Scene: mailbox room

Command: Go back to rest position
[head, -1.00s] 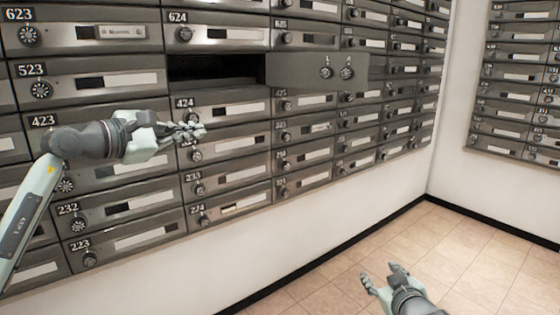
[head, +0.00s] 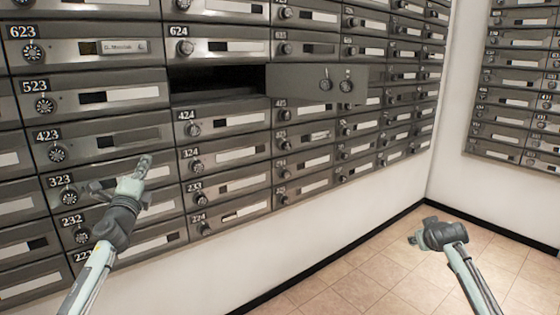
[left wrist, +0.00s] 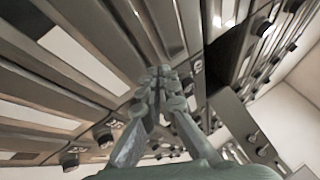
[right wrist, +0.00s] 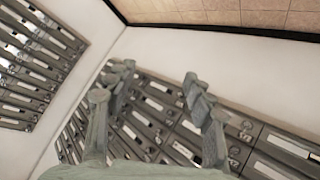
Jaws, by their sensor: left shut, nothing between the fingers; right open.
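My left gripper (head: 143,168) is shut and empty in front of the lower left mailboxes, around box 323. In the left wrist view its fingers (left wrist: 160,85) are together with nothing between them. My right gripper (head: 415,240) hangs over the floor at the lower right of the head view, where its fingers are mostly hidden. In the right wrist view its fingers (right wrist: 155,85) are spread wide and empty. An open mailbox (head: 215,82) shows a dark inside above box 424, with its door (head: 316,90) swung out to the right.
The mailbox wall (head: 130,155) fills the left side, close to my left gripper. Another bank of mailboxes (head: 515,85) hangs on the right wall. The tiled floor (head: 350,270) in front of the right gripper is clear.

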